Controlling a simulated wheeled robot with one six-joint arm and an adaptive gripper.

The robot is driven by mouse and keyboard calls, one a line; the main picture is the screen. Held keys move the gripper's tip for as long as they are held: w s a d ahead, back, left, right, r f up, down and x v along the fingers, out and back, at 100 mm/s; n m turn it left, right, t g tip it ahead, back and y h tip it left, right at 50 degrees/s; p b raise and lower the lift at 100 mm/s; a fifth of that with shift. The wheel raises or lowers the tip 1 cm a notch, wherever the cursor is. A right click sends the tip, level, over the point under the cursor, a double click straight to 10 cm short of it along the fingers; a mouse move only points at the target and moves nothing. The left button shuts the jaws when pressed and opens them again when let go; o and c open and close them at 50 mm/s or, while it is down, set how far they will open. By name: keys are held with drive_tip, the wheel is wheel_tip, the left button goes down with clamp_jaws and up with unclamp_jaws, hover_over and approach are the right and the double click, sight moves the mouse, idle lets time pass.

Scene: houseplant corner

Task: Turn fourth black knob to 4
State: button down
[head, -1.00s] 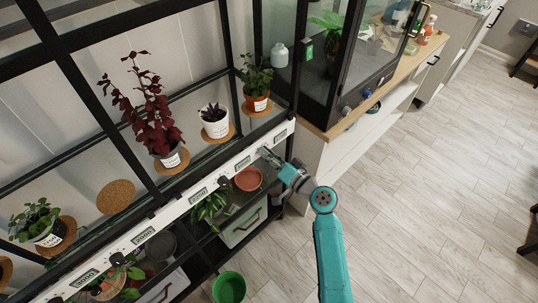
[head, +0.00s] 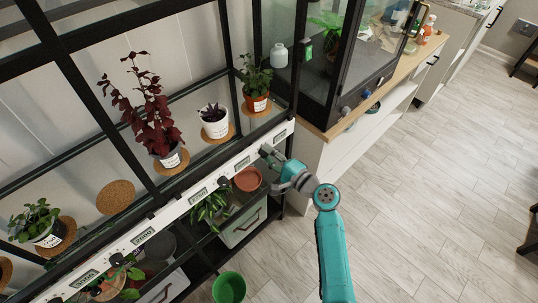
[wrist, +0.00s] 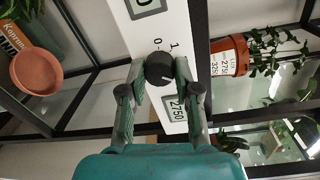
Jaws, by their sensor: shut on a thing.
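A white panel strip (head: 176,208) with displays and black knobs runs along the front of the plant shelf. My gripper (head: 265,151) is at the panel's right end in the head view. In the wrist view, my gripper (wrist: 158,72) is shut on a round black knob (wrist: 160,66), with one finger on each side. A pale pointer mark shows on the knob's face, and the printed marks 0 and 1 are beside it. Another black knob (head: 223,181) is farther left on the panel.
Potted plants stand on cork mats on the shelf above, including a red-leaved one (head: 152,120). A green bucket (head: 229,288) stands on the floor. A wooden-topped counter (head: 330,128) is to the right.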

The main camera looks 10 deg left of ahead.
drive_tip(key=m, duration=0.8)
drive_tip(key=shift+f+m+y, duration=0.1)
drive_tip(key=shift+m+y, duration=0.2)
drive_tip(key=shift+y, duration=0.1)
idle(0.4)
drive_tip(key=c, duration=0.8)
unclamp_jaws()
drive_tip(key=shift+d, duration=0.1)
drive_tip(key=v, duration=1.2)
